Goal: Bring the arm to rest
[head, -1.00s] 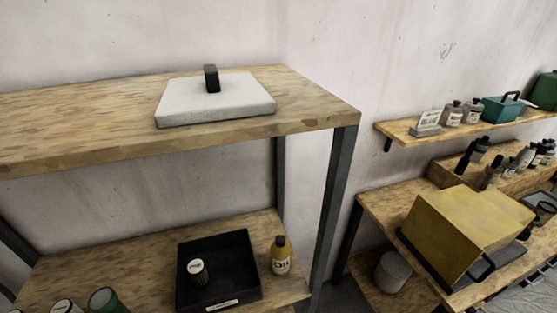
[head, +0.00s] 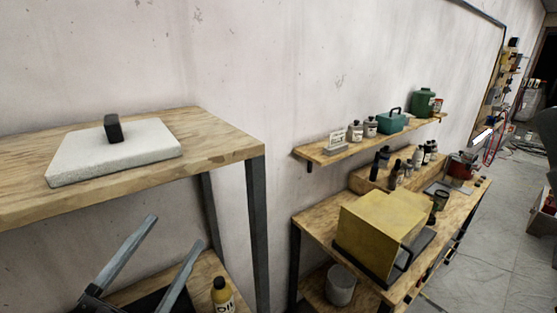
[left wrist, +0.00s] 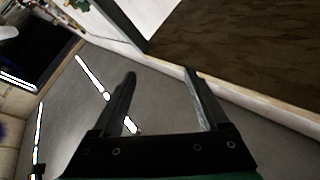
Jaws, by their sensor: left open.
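My left gripper (head: 165,262) is at the lower left of the head view, in front of the lower shelf of the wooden rack. Its two long fingers are spread apart with nothing between them. In the left wrist view the fingers (left wrist: 160,85) are also apart and empty, with a grey surface behind them and a wooden board edge close by on the right. My right gripper is not in view.
A wooden rack's upper shelf (head: 225,138) bears a white slab (head: 85,158) with a black block (head: 113,128). A bench with a yellow box (head: 375,230) stands to the right. Floor (head: 500,220) is open at far right.

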